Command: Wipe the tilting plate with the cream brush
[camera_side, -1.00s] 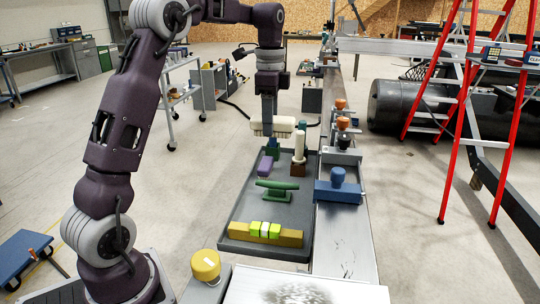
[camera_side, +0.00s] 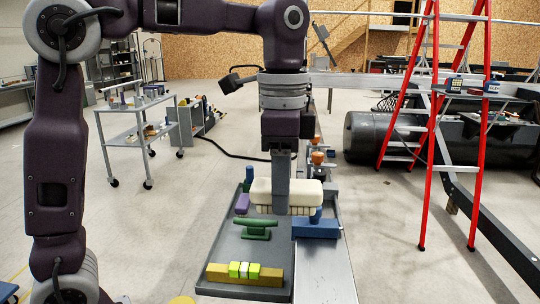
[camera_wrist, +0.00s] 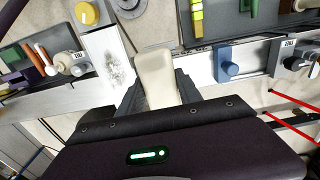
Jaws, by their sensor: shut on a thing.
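The cream brush (camera_side: 272,190) is gripped in my gripper (camera_side: 281,182), above the grey tray in the side view. My gripper (camera_wrist: 158,93) is shut on the brush's middle, and the brush (camera_wrist: 154,68) points up the picture in the wrist view. The tilting plate (camera_wrist: 100,42) appears as a white panel with a dark speckled smudge, left of the brush in the wrist view. The brush looks apart from it. The plate is outside the side view now, and its tilt cannot be told.
The grey tray (camera_side: 225,257) holds a green cleat (camera_side: 256,228), a purple block (camera_side: 242,204) and a yellow bar (camera_side: 217,271). A blue block with a knob (camera_side: 316,229) stands on the rail at right. A yellow knob (camera_wrist: 87,14) is beside the plate. A red ladder (camera_side: 424,120) stands farther right.

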